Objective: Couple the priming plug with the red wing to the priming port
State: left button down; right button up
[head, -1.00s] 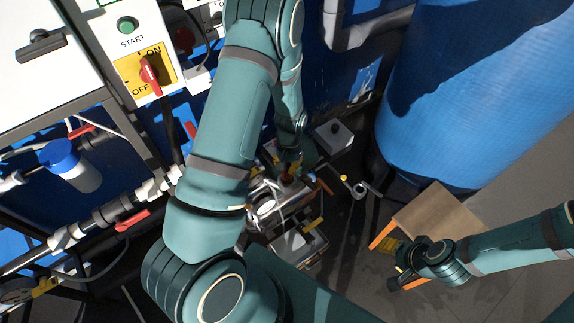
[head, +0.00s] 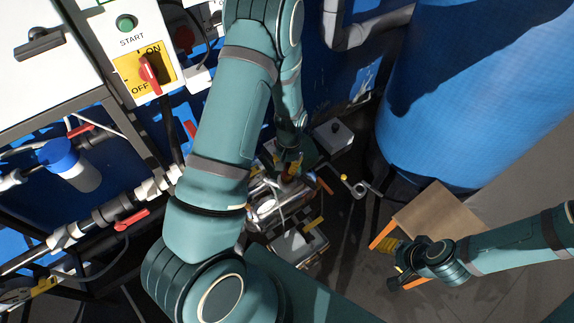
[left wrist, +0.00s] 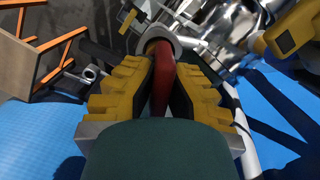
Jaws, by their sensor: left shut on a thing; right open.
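My left gripper (head: 290,172) is in the middle of the head view, partly hidden by its own arm, low over metal equipment. In the left wrist view its yellow-and-black fingers (left wrist: 161,90) are shut on the red wing of the priming plug (left wrist: 162,82). The wing's far end meets a pale round collar (left wrist: 163,36) beside shiny metal parts. I cannot tell whether this collar is the plug's body or the priming port, nor whether the plug is seated. My right gripper (head: 397,266) is open and empty at the lower right.
A shiny metal assembly (head: 266,212) lies below the left gripper, with a grey tray (head: 298,246) near it. A grey box (head: 333,136) stands behind. A large blue tank (head: 470,90) stands at the right, with a brown orange-edged table (head: 435,215) below it.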

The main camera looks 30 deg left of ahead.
pick_arm(q)
jog(key=shift+f+b, duration=0.9)
jog(key=shift+f, duration=0.15)
dwell(1.3)
jog(key=c, duration=1.1)
grip_release()
jog(key=shift+o, duration=0.2)
jog(key=r, duration=0.4)
jog(key=w+r, duration=0.1)
jog(key=r, duration=0.7)
jog(key=shift+w+a, duration=0.1)
jog(key=shift+w, duration=0.1)
jog(key=shift+f, duration=0.1)
